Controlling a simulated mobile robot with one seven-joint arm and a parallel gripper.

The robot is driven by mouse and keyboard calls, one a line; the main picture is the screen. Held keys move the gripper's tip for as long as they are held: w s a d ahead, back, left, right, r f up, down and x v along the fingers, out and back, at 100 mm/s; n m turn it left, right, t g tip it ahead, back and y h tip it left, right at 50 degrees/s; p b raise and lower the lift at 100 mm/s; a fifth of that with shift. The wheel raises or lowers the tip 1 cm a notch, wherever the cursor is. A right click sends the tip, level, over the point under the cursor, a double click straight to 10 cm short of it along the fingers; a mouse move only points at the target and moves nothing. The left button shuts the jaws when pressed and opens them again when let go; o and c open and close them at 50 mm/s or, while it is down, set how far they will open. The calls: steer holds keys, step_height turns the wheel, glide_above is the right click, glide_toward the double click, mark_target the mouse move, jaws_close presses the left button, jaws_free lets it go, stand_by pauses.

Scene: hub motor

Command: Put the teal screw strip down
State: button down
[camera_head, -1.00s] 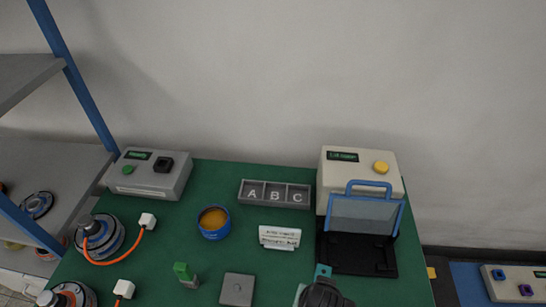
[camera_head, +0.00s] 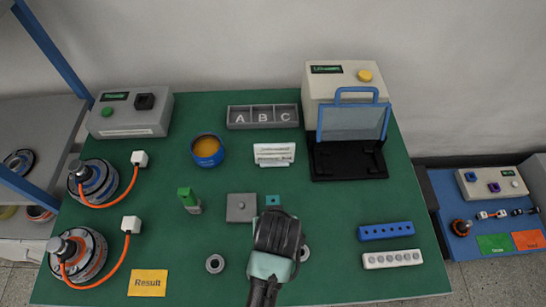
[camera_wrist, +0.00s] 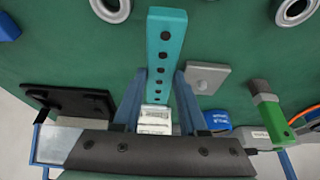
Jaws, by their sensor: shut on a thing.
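The teal screw strip (camera_wrist: 166,40) is a long bar with a row of dark holes. In the wrist view it stretches away from between the two blue fingers of my gripper (camera_wrist: 160,82), which is shut on its near part. In the head view only a small teal end (camera_head: 272,200) shows beyond my dark gripper (camera_head: 277,236), which hides the rest. The strip is over the green table (camera_head: 340,215); I cannot tell whether it touches it.
Grey rings (camera_head: 215,264) lie nearby. Blue (camera_head: 386,231) and white (camera_head: 392,259) strips lie right. Bare table lies between them and my gripper. A black-based fixture (camera_head: 347,160) stands behind.

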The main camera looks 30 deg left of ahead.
steer(key=shift+f, duration=1.7)
steer(key=shift+f, duration=0.15)
steer(key=shift+c, duration=2.2)
jaws_free()
steer(key=shift+r, duration=0.25)
steer(key=p+v, duration=0.1)
steer(key=v, duration=1.1)
